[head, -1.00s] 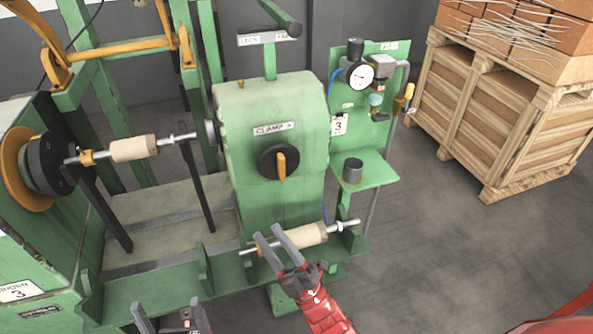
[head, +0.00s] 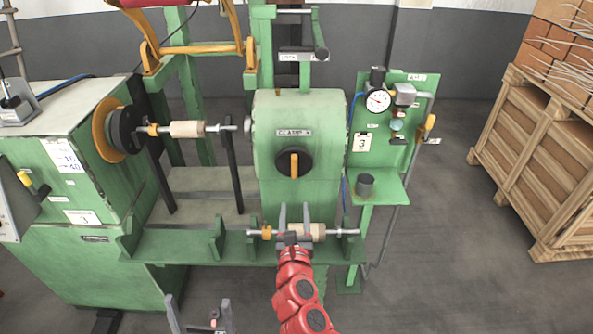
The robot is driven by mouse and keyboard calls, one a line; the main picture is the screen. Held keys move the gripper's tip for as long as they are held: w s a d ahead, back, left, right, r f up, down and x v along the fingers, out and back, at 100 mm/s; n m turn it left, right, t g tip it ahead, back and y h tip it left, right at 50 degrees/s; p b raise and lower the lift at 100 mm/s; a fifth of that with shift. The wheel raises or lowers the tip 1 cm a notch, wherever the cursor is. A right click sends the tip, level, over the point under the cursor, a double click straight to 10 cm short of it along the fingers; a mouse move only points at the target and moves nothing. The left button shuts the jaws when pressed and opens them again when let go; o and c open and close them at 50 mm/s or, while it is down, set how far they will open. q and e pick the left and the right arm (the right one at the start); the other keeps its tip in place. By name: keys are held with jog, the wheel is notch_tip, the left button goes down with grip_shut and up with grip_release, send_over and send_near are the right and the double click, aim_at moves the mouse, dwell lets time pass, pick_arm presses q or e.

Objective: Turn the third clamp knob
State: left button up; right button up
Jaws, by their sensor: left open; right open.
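The clamp knob (head: 294,164) is a round black dial with an orange handle standing upright. It sits on the front of the green clamp housing (head: 270,200), under a "CLAMP" label. My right gripper (head: 294,214) is open in front of the housing, below the knob. Its fingers point up and overlap in view a beige roller on a metal shaft (head: 318,232); I cannot tell whether they touch. My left gripper (head: 199,312) is open at the bottom edge, low in front of the green machine, and empty.
A second beige roller (head: 187,129) is mounted between the black-and-orange disc (head: 113,130) and the housing. A green side panel (head: 395,150) carries a gauge, a "3" sign and a shelf with a grey cup (head: 365,185). A wooden crate (head: 540,160) stands right. The grey floor between is clear.

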jog(key=p, duration=0.2)
send_near(294, 167)
jog(key=w, duration=0.7)
jog(key=shift+w+b, duration=0.25)
jog(key=shift+b, duration=0.05)
jog(key=shift+w, duration=0.7)
jog(key=shift+r, duration=0.1)
grip_shut()
